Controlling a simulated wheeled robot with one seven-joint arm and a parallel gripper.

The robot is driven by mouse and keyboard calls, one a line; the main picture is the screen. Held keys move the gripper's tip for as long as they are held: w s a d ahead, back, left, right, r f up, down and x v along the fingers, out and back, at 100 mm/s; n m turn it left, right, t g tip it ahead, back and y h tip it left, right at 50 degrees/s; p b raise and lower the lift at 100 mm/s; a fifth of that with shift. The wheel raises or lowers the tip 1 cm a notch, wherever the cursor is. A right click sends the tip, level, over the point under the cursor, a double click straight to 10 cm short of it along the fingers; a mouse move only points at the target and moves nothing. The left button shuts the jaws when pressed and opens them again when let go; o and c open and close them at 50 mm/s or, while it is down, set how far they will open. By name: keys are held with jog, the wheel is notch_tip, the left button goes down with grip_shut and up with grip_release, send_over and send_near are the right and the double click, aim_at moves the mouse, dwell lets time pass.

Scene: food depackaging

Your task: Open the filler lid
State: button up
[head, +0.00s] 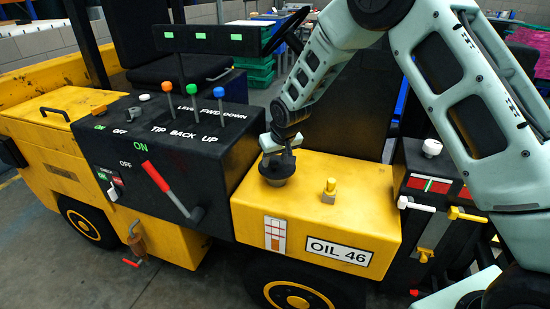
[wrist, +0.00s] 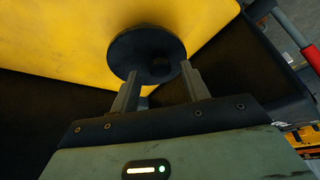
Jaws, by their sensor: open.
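The filler lid (head: 276,173) is a round dark cap on top of the yellow tank marked OIL 46 (head: 318,212). My gripper (head: 281,152) is right over the lid in the head view. In the wrist view my gripper (wrist: 160,74) is open, with its two fingers apart at the lid's near edge. Whether the fingers touch the lid, I cannot tell. My gripper hides part of the lid in the head view.
A yellow fitting (head: 329,190) stands on the tank to the right of the lid. Left of it is a black control panel (head: 165,140) with a red-handled lever (head: 160,180) and coloured knobs. A black box with a white knob (head: 431,148) stands to the right.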

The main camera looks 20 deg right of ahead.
jog(key=shift+w+f, duration=0.15)
jog(key=shift+f, duration=0.25)
jog(key=shift+c, duration=0.4)
grip_shut()
jog(key=shift+r, duration=0.15)
